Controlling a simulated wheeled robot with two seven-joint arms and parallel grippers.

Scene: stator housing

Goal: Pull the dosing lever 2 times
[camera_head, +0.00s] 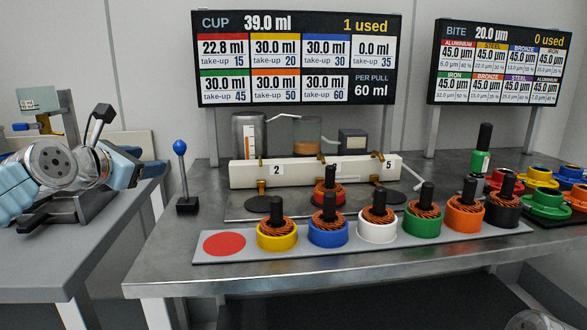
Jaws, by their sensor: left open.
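The lever (182,172) has a blue ball on a thin stick and a black base. It stands nearly upright at the left end of the metal table. My left gripper (100,122) is up over the left bench, to the left of the lever and clear of it. Its dark fingers are apart and hold nothing visible. The cup screen (296,58) reads 39.0 ml, 1 used and 60 ml per pull. Behind the white block stand a grey container (248,130) and a part-filled clear vessel (306,133).
A white numbered block (330,168) stands mid-table. A red stator (328,190) is in front of it. A front tray (340,245) bears several coloured stators and an empty red spot (224,243). Coloured rings crowd the right. The bite screen (500,62) reads 0 used.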

